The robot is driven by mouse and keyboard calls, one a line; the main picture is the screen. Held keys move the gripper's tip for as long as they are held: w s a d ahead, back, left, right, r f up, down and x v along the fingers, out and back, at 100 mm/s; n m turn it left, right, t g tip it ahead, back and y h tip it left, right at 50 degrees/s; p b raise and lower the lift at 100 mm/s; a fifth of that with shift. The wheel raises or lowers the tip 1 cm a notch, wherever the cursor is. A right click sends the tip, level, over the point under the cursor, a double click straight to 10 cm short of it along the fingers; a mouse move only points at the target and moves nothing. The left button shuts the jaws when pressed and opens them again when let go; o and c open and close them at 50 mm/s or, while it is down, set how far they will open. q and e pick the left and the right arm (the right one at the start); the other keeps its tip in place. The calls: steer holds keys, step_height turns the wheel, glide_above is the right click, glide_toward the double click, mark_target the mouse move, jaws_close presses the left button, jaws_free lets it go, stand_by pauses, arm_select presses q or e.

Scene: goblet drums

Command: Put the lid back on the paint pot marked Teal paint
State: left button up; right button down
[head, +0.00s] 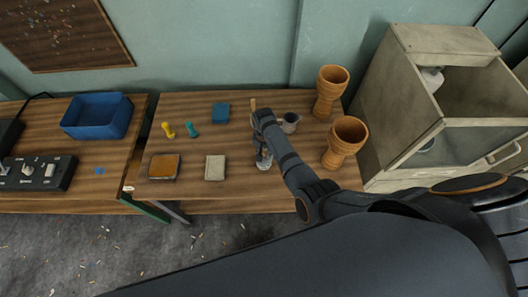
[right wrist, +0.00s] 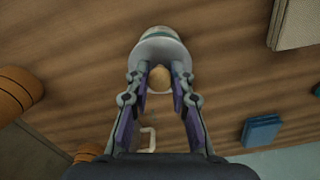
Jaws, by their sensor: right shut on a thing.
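My right gripper (head: 263,157) reaches down over the table, and its fingers (right wrist: 160,95) are shut on a lid's small wooden knob (right wrist: 158,78). The pale grey lid (right wrist: 160,55) spreads out beyond the fingertips. A whitish pot with a greenish band (right wrist: 158,31) shows just past the lid, and also below the gripper in the head view (head: 264,165). I cannot tell whether the lid touches the pot, and no lettering is readable. My left gripper is not in view.
A grey mug (head: 290,122) stands close by the right arm. Two goblet drums (head: 330,92) (head: 344,142) stand at the right, beside a cabinet (head: 440,100).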

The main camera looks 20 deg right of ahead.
steer(key=shift+f+p, duration=0.1)
steer(key=shift+p, duration=0.4)
stand_by(1.6)
stand_by(0.3)
steer(key=c, duration=0.6)
jaws_free()
step_height(320, 180, up, 7)
steer(key=p, duration=0.7)
steer(key=shift+p, duration=0.3)
jaws_close()
stand_by(0.6)
